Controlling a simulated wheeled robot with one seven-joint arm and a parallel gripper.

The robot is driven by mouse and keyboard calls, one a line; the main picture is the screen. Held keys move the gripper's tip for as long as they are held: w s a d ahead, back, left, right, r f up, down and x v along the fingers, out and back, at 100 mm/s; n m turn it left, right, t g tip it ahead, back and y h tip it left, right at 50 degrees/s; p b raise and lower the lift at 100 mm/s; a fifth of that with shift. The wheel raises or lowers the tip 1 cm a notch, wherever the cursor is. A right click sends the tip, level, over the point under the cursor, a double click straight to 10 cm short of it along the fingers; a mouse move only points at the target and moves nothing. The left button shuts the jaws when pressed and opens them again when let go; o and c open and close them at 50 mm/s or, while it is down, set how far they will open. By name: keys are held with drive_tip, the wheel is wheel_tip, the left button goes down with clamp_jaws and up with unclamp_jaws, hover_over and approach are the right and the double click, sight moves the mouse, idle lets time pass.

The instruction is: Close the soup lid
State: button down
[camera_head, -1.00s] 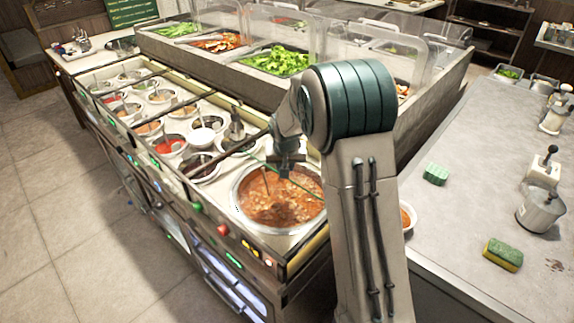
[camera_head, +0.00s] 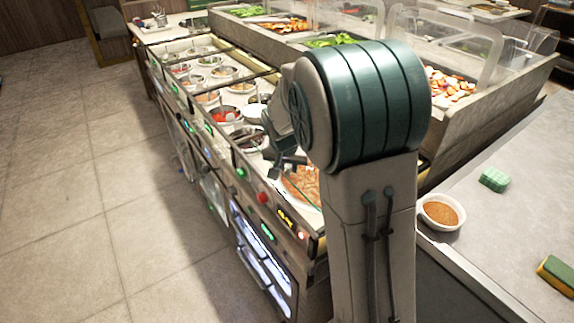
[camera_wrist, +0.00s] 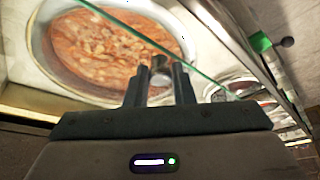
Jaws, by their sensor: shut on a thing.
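The soup well (camera_head: 302,183) holds orange-red chunky soup at the near end of the sauce counter; my arm hides much of it. The soup also shows in the wrist view (camera_wrist: 110,50), inside a pale round rim. The soup lid is clear glass; its green edge (camera_wrist: 205,78) runs diagonally across the wrist view over the soup. My gripper (camera_wrist: 160,88) is shut on the lid's small metal knob (camera_wrist: 160,72), between the two fingers. In the head view my gripper (camera_head: 287,162) is above the soup, partly hidden by my arm. The lid's exact tilt is hard to tell.
Several sauce wells (camera_head: 208,62) run back along the counter. A red button (camera_head: 262,198) is on its front panel. Right of my arm, a grey worktop (camera_head: 480,240) carries a bowl of orange sauce (camera_head: 441,212) and sponges (camera_head: 494,179). Open floor (camera_head: 80,200) lies left.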

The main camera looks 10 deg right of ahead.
drive_tip(key=c, duration=1.2)
unclamp_jaws()
drive_tip(key=shift+c, duration=0.2)
drive_tip(key=shift+r, duration=0.15)
drive_tip(key=v, duration=1.3)
drive_tip(key=shift+s+r, duration=0.2)
drive_tip(key=shift+r, duration=0.1)
